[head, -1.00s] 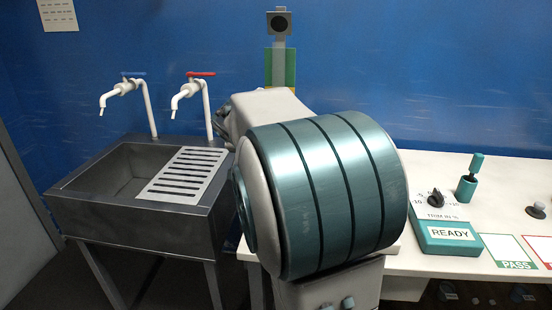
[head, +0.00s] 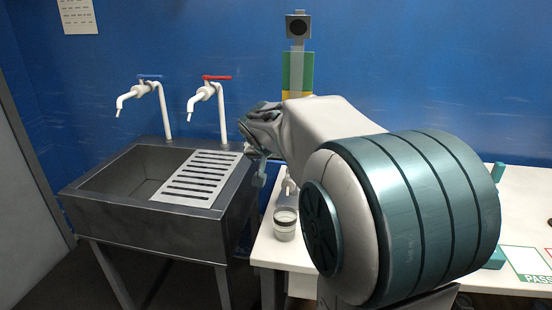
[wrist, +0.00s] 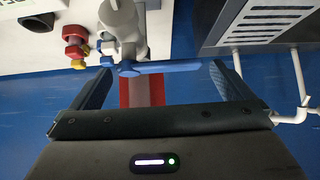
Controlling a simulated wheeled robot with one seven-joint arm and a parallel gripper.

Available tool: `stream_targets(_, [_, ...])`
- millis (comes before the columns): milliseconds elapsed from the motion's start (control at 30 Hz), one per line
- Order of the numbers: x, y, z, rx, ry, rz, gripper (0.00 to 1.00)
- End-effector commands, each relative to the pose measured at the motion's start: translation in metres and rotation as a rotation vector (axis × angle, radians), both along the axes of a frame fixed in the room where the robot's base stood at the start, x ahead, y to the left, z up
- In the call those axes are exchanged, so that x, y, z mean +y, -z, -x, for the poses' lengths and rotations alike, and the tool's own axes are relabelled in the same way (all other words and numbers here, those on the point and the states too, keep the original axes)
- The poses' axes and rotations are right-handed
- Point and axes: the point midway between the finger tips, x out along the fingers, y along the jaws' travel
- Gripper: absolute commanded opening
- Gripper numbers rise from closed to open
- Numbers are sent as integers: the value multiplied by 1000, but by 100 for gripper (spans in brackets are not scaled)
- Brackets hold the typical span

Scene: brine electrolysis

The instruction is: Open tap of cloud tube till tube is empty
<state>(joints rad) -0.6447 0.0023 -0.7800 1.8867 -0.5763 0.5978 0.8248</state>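In the wrist view a pale tap (wrist: 122,25) has a long blue lever (wrist: 170,67) running crosswise. My gripper (wrist: 160,76) is open, with one dark finger near each end of the lever; I cannot tell whether either touches it. In the head view my gripper (head: 257,168) hangs over the bench's left end, partly hidden by my arm. A small pale tap (head: 288,187) shows behind a lidless-looking jar (head: 285,226). A tall stand with a green and yellow panel (head: 298,75) rises behind my arm. The liquid level in the tube is not visible.
A metal sink (head: 140,215) with a slatted drainer (head: 196,180) stands left of the bench. Two white faucets have blue (head: 148,77) and red (head: 217,78) handles. Red and yellow knobs (wrist: 75,45) sit beside the tap. My arm hides much of the white bench (head: 270,250).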

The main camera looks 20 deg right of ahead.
Motion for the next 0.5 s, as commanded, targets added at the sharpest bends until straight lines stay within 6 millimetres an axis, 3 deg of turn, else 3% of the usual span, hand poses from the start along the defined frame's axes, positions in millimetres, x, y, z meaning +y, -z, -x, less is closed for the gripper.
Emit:
stream_targets(267, [5, -8, 7, 0, -2, -2, 100])
stream_targets(500, [21, -38, 32, -4, -2, -4, 100])
